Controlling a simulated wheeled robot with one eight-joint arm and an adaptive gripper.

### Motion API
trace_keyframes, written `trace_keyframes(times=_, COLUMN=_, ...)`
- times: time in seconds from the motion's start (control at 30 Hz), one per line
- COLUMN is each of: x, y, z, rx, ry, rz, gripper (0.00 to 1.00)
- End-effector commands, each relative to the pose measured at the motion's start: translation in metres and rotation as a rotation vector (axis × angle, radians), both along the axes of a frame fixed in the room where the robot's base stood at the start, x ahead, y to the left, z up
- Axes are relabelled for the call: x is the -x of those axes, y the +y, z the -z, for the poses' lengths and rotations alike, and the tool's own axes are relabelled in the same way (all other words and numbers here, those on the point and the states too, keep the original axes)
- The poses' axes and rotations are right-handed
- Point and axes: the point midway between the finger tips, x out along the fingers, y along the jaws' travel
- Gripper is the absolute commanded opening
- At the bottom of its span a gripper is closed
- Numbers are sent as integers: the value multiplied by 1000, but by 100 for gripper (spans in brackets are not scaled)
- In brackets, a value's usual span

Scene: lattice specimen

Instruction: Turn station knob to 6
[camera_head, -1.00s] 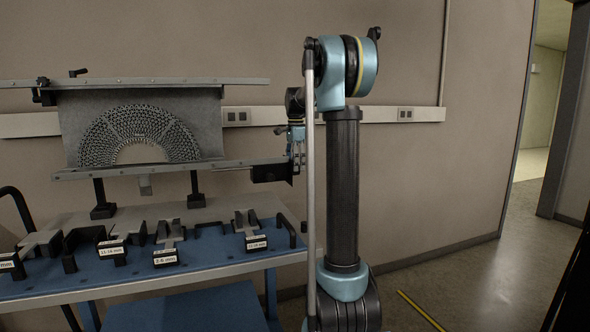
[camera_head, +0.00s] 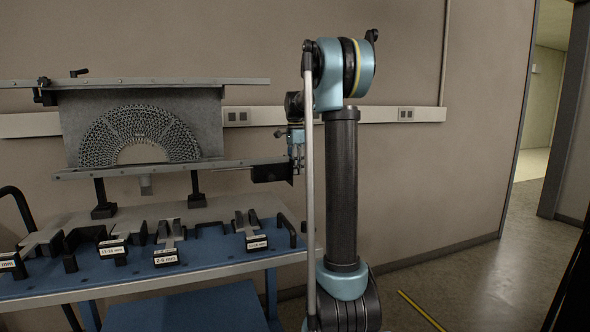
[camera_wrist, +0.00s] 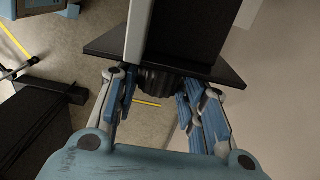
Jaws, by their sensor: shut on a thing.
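The station (camera_head: 225,95) is a grey metal frame on the bench. It holds an arched lattice specimen (camera_head: 140,132). A dark box (camera_head: 268,172) sits at the right end of its lower rail. In the wrist view a dark ribbed knob (camera_wrist: 160,82) projects from under a black block (camera_wrist: 185,35) with a flat plate. My gripper (camera_wrist: 157,92) has its blue-padded fingers on either side of the knob and is shut on it. In the head view my gripper (camera_head: 297,140) is small, beside the dark box. No number on the knob can be read.
A blue-topped bench (camera_head: 215,252) carries several labelled clamp pieces, among them one marked 2-6 mm (camera_head: 167,255). A wall rail with sockets (camera_head: 405,114) runs behind my arm. Open floor (camera_head: 470,275) and a doorway lie to the right. Yellow tape (camera_head: 421,311) marks the floor.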

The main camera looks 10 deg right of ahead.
Motion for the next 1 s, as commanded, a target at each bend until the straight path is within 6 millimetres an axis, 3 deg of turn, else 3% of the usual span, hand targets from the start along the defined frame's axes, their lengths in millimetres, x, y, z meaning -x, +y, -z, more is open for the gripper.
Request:
trace_keyframes(times=0.6, x=-9, y=1, z=2, rx=68, ry=334, rz=0, gripper=13)
trace_keyframes(times=1.0, x=-9, y=1, z=1, rx=74, ry=367, rz=1, gripper=13)
